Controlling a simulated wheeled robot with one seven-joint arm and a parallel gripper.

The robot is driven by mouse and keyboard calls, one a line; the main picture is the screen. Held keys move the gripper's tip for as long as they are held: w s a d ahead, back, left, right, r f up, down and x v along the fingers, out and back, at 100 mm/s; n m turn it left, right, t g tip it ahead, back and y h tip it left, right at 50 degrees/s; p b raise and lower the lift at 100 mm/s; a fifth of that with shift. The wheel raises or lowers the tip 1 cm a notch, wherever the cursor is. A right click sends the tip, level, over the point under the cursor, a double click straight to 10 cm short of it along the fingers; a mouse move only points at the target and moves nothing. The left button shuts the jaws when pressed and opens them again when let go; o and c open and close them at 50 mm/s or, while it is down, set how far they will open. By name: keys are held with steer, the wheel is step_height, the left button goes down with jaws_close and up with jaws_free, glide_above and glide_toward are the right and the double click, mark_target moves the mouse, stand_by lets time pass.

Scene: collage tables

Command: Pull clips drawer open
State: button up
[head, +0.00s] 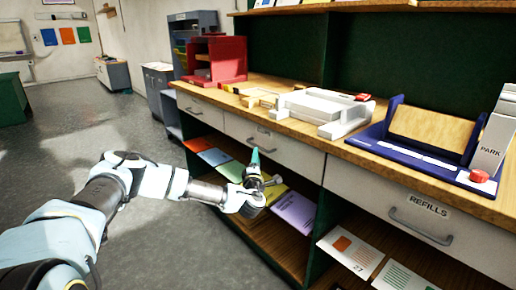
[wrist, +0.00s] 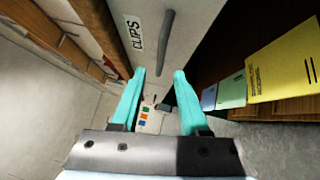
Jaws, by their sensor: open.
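The clips drawer (head: 285,146) is a pale grey front under the wooden counter, flush with the cabinet and shut. Its CLIPS label (wrist: 135,33) and dark bar handle (wrist: 166,42) show clearly in the wrist view. My gripper (head: 254,158) is in front of the drawer's lower part in the head view. In the wrist view my gripper (wrist: 158,75) has its two teal fingers apart, with nothing between them. The handle lies just beyond the fingertips, apart from them. In the head view my gripper partly hides the drawer's lower area.
The refills drawer (head: 428,215) with its bar handle is to the right. Open shelves below hold coloured papers (head: 294,210). A white device (head: 320,108) and a blue tray (head: 405,148) stand on the counter. The floor (head: 90,150) at left is clear.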

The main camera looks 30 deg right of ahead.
steer(key=p+x, duration=0.1)
steer(key=x, duration=0.6)
steer(key=shift+w+d, duration=0.2)
steer(key=shift+w, duration=0.05)
jaws_close()
stand_by(1.1)
